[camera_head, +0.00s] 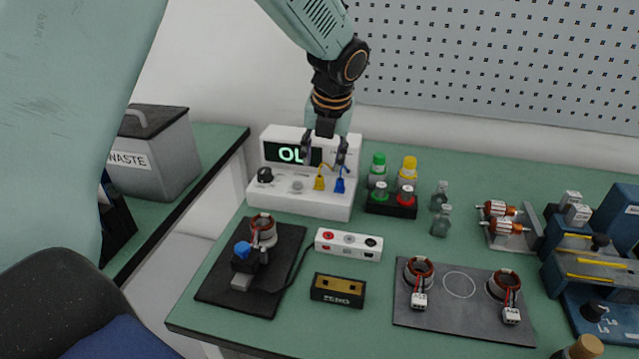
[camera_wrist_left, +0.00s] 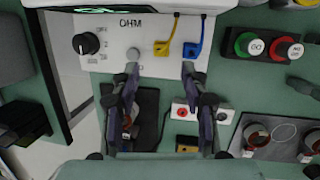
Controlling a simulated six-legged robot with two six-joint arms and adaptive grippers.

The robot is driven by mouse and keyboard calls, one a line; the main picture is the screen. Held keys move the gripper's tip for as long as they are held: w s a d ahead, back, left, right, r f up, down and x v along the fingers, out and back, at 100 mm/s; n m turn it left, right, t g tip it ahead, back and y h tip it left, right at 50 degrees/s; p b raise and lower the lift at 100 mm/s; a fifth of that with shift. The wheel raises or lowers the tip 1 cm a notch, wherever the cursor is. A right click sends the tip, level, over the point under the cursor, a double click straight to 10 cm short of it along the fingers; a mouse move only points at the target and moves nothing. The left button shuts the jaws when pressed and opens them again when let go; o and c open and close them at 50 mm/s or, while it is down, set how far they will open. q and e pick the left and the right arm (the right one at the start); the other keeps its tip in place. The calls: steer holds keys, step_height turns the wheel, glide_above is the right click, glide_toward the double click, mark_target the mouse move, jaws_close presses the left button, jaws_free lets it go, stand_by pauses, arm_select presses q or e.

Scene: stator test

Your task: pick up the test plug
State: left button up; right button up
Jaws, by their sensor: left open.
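Two test plugs, one yellow (camera_head: 319,182) and one blue (camera_head: 340,184), sit at the front of the white ohm meter (camera_head: 290,200). Each has a thin cable curving up from it. In the left wrist view the yellow plug (camera_wrist_left: 162,48) and the blue plug (camera_wrist_left: 193,49) lie just beyond the fingertips. My left gripper (camera_head: 324,152) is open and empty, pointing down above the plugs, in front of the meter's display. In the left wrist view its fingers (camera_wrist_left: 160,75) are spread apart. My right gripper is not in view.
In front lie a socket block (camera_head: 348,245), a ZERO box (camera_head: 338,290) and a black fixture board (camera_head: 215,285) with a stator. A grey mat (camera_head: 460,320) holds two stators. A waste bin (camera_head: 160,150) stands left.

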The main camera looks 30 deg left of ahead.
mark_target(320, 176)
arm_select(q)
steer(key=shift+x, duration=0.85)
steer(key=b+x, duration=0.2)
steer(key=x, duration=0.1)
steer(key=shift+w+a+f, duration=0.15)
steer(key=shift+w+f, duration=0.2)
steer(key=shift+f, duration=0.1)
jaws_close()
